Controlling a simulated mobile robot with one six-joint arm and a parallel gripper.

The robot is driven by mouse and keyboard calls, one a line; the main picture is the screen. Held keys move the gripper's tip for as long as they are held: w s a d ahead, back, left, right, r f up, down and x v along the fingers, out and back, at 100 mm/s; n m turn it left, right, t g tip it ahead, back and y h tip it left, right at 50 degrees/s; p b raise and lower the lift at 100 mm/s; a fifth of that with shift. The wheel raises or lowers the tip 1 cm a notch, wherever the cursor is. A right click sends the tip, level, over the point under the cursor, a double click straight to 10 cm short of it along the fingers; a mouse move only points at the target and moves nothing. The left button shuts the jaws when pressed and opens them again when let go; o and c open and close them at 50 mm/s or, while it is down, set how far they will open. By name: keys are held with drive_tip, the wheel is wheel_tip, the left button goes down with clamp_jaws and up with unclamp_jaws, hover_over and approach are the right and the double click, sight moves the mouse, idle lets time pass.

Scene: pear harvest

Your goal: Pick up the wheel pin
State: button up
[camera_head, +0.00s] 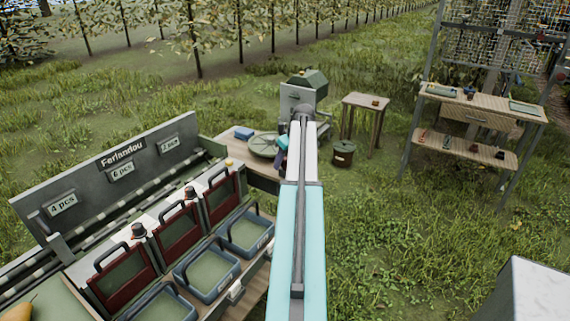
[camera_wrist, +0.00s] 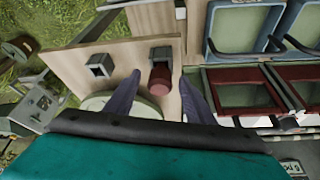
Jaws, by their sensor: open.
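In the wrist view, a dark red cylinder (camera_wrist: 159,82), which I take to be the wheel pin, stands at a grey square holder (camera_wrist: 160,54) on a wooden board. My gripper (camera_wrist: 160,76) is open, with one finger on each side of the red cylinder in the picture. I cannot tell how far above it the fingers are, and no contact shows. The pale green round wheel (camera_wrist: 96,102) lies partly behind the left finger. In the head view, my arm hides most of my gripper and the pin; the wheel (camera_head: 262,144) shows left of the arm.
A second square holder (camera_wrist: 100,65) stands left of the pin. Blue-grey trays (camera_wrist: 238,30) and red crates (camera_wrist: 244,88) lie to the right. In the head view, a blue block (camera_head: 244,133) is beside the wheel; a stool (camera_head: 368,102) and bucket (camera_head: 343,154) stand beyond my arm.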

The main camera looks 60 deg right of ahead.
idle(0.5)
drive_tip(key=c, duration=1.2)
drive_tip(key=shift+r, duration=0.1)
drive_tip(key=shift+r+b, duration=0.75)
drive_tip(key=shift+r, duration=0.85)
drive_tip(key=s+a+b, duration=0.1)
drive_tip(key=s+a, duration=0.1)
drive_tip(key=s, duration=0.2)
drive_tip(key=s+a+r+b, duration=0.1)
drive_tip(key=s+a, duration=0.1)
drive_tip(key=s, duration=0.3)
drive_tip(key=s+a+b, duration=0.1)
drive_tip(key=s+a, duration=0.2)
drive_tip(key=s, duration=0.2)
drive_tip(key=shift+s+r, duration=0.25)
drive_tip(key=shift+r, duration=0.05)
drive_tip(key=shift+r, duration=0.1)
drive_tip(key=shift+r+p, duration=2.3)
drive_tip(key=shift+r, duration=1.1)
